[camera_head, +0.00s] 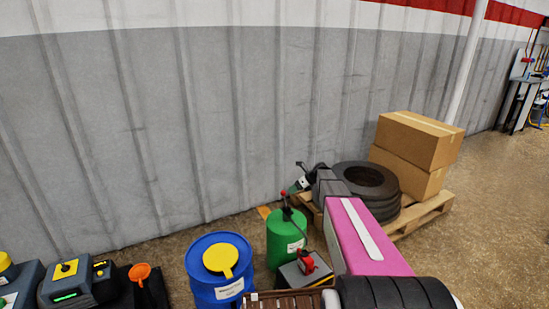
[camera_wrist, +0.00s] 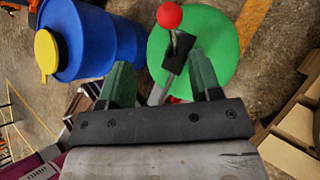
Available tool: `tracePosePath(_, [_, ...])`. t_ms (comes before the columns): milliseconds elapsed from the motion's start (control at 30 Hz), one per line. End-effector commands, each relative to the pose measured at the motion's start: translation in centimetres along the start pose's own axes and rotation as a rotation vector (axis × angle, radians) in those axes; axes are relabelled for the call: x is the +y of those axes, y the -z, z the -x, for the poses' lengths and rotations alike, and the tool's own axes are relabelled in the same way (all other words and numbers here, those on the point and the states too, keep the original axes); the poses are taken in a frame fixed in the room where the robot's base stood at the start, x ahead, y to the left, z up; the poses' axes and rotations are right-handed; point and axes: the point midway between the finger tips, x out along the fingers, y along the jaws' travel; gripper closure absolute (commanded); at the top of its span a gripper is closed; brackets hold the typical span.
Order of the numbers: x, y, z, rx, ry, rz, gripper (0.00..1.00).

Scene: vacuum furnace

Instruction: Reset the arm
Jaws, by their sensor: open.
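My gripper (camera_head: 298,187) shows small in the head view, at the far end of my outstretched arm, before the grey wall. In the wrist view its two green fingers (camera_wrist: 165,82) stand apart with nothing between them. A green drum (camera_head: 286,242) with a red-knobbed lever on top stands below the gripper. In the wrist view the green drum (camera_wrist: 215,55) lies beyond the fingers, with its red knob (camera_wrist: 169,16) near the top of the picture. I cannot tell the exact gap between the fingers and the lever.
A blue drum (camera_head: 205,285) with a yellow lid stands left of the green one. A dark box with a red part (camera_head: 306,263) sits near it. A pallet (camera_head: 425,215) on the right bears black tyres (camera_head: 365,180) and cardboard boxes (camera_head: 418,140). Machines (camera_head: 75,285) stand lower left.

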Motion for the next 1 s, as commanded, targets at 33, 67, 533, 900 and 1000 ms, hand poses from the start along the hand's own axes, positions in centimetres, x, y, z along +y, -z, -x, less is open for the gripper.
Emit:
tracePosePath(33, [1.9, 0.8, 0.1, 0.027, 0.003, 0.069, 0.42])
tracePosePath(67, [2.8, 1.3, 0.1, 0.047, 0.005, 0.122, 0.42])
tracePosePath(533, [16.7, 9.4, 1.6, 0.407, -0.104, 1.073, 0.42])
tracePosePath(900, [26.2, 15.5, 5.3, 0.660, -0.399, 1.792, 0.42])
tracePosePath(1000, [28.1, 16.7, 6.3, 0.708, -0.496, 1.949, 0.42])
